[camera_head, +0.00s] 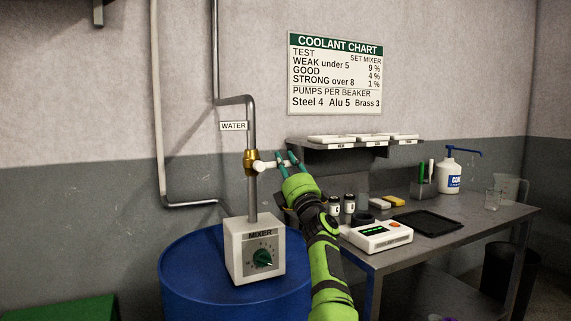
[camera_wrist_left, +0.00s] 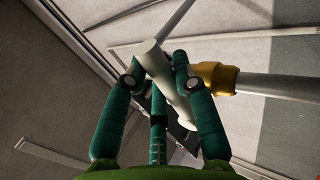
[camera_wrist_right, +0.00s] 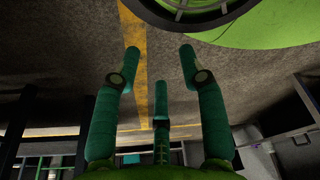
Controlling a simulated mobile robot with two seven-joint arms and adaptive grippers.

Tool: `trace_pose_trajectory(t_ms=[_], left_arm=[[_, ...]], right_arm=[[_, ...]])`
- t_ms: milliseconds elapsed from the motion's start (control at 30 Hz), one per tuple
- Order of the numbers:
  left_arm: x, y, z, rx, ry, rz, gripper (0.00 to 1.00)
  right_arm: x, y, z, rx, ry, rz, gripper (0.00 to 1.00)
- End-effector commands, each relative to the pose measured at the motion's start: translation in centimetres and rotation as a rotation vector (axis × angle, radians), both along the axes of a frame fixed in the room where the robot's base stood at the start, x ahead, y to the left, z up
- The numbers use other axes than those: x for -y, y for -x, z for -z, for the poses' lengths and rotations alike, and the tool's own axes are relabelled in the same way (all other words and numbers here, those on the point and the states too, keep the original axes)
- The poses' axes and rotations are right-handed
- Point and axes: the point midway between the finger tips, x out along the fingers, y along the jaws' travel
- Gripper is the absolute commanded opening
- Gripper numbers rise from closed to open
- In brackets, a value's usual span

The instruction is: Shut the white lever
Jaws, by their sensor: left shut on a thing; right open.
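The white lever (camera_head: 262,166) sticks out to the right from a brass valve (camera_head: 251,161) on the vertical water pipe, above the mixer. My left gripper (camera_head: 285,160) is at the lever's outer end. In the left wrist view the lever (camera_wrist_left: 168,80) is a white bar running between the teal fingers (camera_wrist_left: 160,54), which are shut on it. The brass valve (camera_wrist_left: 215,78) lies just right of the fingers there. My right gripper (camera_wrist_right: 160,50) shows only in the right wrist view, open and empty with its fingers apart.
The mixer box (camera_head: 252,250) stands on a blue drum (camera_head: 190,275) below the valve. A wall shelf (camera_head: 350,147) is close to the right of my left gripper. A workbench (camera_head: 470,240) carries a meter (camera_head: 380,236), a black tray (camera_head: 428,222) and a pump bottle (camera_head: 449,175).

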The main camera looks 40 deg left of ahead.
Motion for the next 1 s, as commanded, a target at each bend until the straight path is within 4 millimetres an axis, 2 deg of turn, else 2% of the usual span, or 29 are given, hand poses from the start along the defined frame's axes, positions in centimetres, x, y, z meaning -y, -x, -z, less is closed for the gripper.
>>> trace_pose_trajectory(t_ms=[33, 67, 100, 300, 400, 533, 667, 1000], left_arm=[[0.0, 0.1, -0.4, 0.010, -0.001, 0.002, 0.39], [0.0, 0.1, -0.4, 0.010, -0.001, 0.002, 0.51], [0.0, 0.1, -0.4, 0.009, -0.002, 0.001, 0.52], [0.0, 0.1, -0.2, 0.005, -0.001, 0.001, 0.52], [0.0, 0.1, -0.2, 0.004, -0.001, 0.000, 0.52], [0.7, 0.2, 0.4, 0.001, -0.002, 0.001, 0.52], [2.2, 0.8, 1.4, 0.003, -0.001, 0.002, 0.52], [7.6, 3.1, 5.3, 0.004, -0.001, 0.002, 0.52]], right_arm=[[0.0, 0.0, 0.0, 0.000, 0.000, 0.000, 0.42], [0.0, 0.0, 0.0, 0.000, 0.000, 0.000, 0.42], [0.0, 0.0, 0.0, 0.000, 0.000, 0.000, 0.42], [0.0, -0.1, -0.1, 0.003, -0.001, 0.000, 0.42], [-0.2, -0.9, -0.2, 0.014, -0.003, -0.001, 0.42], [-0.2, -0.8, -0.2, 0.012, -0.004, -0.002, 0.42], [-0.2, -0.6, -0.1, 0.011, -0.002, -0.001, 0.42], [-0.1, -0.5, -0.1, 0.009, -0.002, 0.000, 0.42]])
